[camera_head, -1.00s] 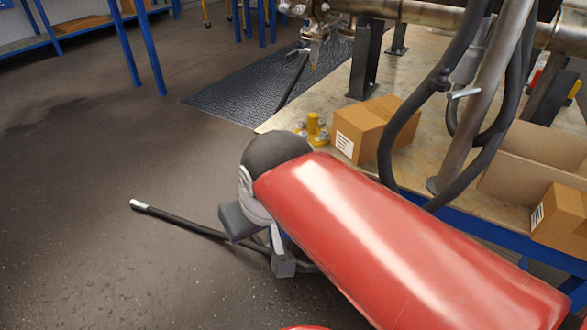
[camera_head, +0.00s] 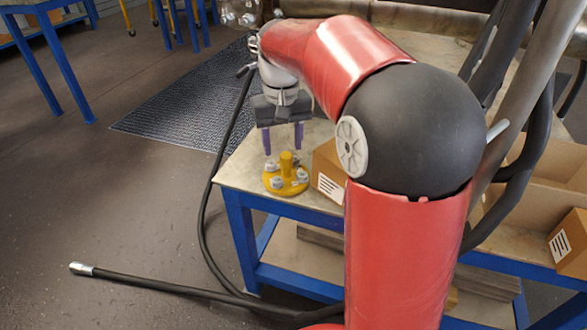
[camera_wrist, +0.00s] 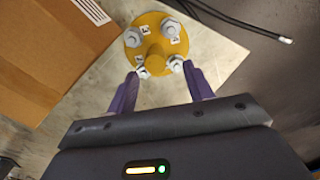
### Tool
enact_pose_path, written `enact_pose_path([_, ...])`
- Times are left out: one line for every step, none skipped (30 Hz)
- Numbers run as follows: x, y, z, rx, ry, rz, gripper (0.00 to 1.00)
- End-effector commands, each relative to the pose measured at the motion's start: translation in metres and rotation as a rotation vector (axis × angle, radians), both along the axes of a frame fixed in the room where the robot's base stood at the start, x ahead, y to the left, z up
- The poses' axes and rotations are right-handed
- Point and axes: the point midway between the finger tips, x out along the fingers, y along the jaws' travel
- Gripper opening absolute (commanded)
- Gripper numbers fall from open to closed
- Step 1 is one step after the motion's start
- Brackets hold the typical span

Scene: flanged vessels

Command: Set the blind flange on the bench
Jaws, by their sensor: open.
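The yellow blind flange (camera_head: 286,182), a round disc with a central knob and several grey bolts, lies flat on the bench top (camera_head: 236,172) near its left corner. My gripper (camera_head: 283,148) points down just above it with purple fingers apart and nothing between them. In the wrist view the flange (camera_wrist: 156,45) lies ahead of my open gripper (camera_wrist: 164,84). The fingertips there overlap the flange's near edge in the picture, and I cannot tell whether they touch it.
A cardboard box (camera_head: 328,178) stands right of the flange, close by, and also fills the upper left of the wrist view (camera_wrist: 50,50). An open carton (camera_head: 555,160) and thick pipes are further right. A black hose (camera_head: 170,287) lies on the floor by the bench.

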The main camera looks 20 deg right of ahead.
Motion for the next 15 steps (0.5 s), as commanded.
enact_pose_path([-0.001, -0.001, -0.007, 0.000, 0.002, -0.001, 0.51])
enact_pose_path([-0.001, -0.001, -0.011, 0.000, 0.003, -0.001, 0.51])
enact_pose_path([-0.001, -0.002, -0.015, 0.000, 0.001, -0.001, 0.51])
enact_pose_path([-0.002, -0.003, -0.019, 0.000, 0.002, -0.001, 0.51])
enact_pose_path([-0.003, -0.003, -0.023, 0.000, 0.003, -0.002, 0.51])
enact_pose_path([-0.004, -0.005, -0.029, 0.000, 0.002, -0.002, 0.51])
enact_pose_path([-0.005, -0.006, -0.034, 0.000, 0.003, -0.002, 0.51])
enact_pose_path([-0.005, -0.006, -0.039, 0.000, 0.002, -0.002, 0.51])
enact_pose_path([-0.005, -0.006, -0.045, 0.000, 0.002, -0.001, 0.51])
enact_pose_path([-0.005, -0.006, -0.049, 0.000, 0.002, 0.000, 0.51])
enact_pose_path([-0.005, -0.006, -0.052, 0.000, 0.001, 0.000, 0.51])
enact_pose_path([-0.005, -0.006, -0.055, 0.000, 0.000, 0.000, 0.51])
enact_pose_path([-0.005, -0.006, -0.057, 0.000, 0.000, 0.000, 0.51])
enact_pose_path([-0.005, -0.006, -0.058, 0.000, 0.000, 0.000, 0.51])
enact_pose_path([-0.005, -0.006, -0.059, 0.000, -0.001, 0.000, 0.51])
